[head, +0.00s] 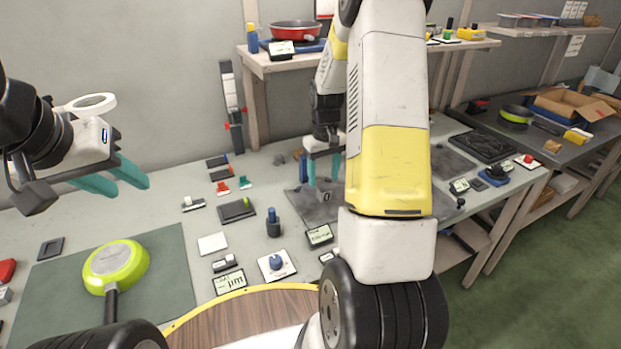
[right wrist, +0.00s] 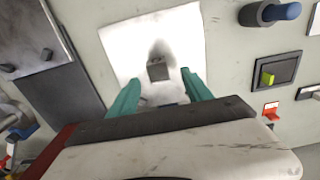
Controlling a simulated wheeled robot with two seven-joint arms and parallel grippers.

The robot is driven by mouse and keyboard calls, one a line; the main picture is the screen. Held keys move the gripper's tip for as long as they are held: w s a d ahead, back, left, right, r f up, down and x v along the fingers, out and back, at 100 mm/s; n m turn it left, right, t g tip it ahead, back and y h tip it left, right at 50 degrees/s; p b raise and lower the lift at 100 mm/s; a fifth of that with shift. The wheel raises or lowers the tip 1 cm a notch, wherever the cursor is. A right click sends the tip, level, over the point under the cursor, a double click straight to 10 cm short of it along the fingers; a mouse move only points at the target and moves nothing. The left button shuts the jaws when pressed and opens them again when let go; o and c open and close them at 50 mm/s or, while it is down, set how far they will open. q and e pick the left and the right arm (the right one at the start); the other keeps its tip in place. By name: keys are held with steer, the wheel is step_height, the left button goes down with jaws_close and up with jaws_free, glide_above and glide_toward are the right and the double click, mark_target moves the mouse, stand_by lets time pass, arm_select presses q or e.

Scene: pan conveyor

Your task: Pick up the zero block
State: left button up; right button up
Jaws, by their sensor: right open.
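The zero block (head: 326,196), a small grey block with a faint mark on its face, stands on a dark grey square plate (head: 297,205) on the table. In the right wrist view the block (right wrist: 158,70) sits just beyond my fingertips, roughly between them, on the plate (right wrist: 130,40), which looks bright white there. My right gripper (head: 323,172) is open and empty, pointing down above the block; its teal fingers (right wrist: 160,88) show apart in the wrist view. My left gripper (head: 122,185) is open and empty, raised at the left. My right arm hides part of the plate's right side.
A green pan (head: 116,266) lies on a mat at the front left. A small holder with a blue peg (head: 272,222), a white plate with a blue knob (head: 277,264) and several labels lie left of and in front of the grey plate. A shelf (head: 262,66) stands behind.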

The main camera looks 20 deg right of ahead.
mark_target(324, 188)
step_height(324, 188, down, 6)
steer(key=shift+d+r, duration=0.1)
steer(key=shift+d, duration=0.05)
jaws_close()
stand_by(0.3)
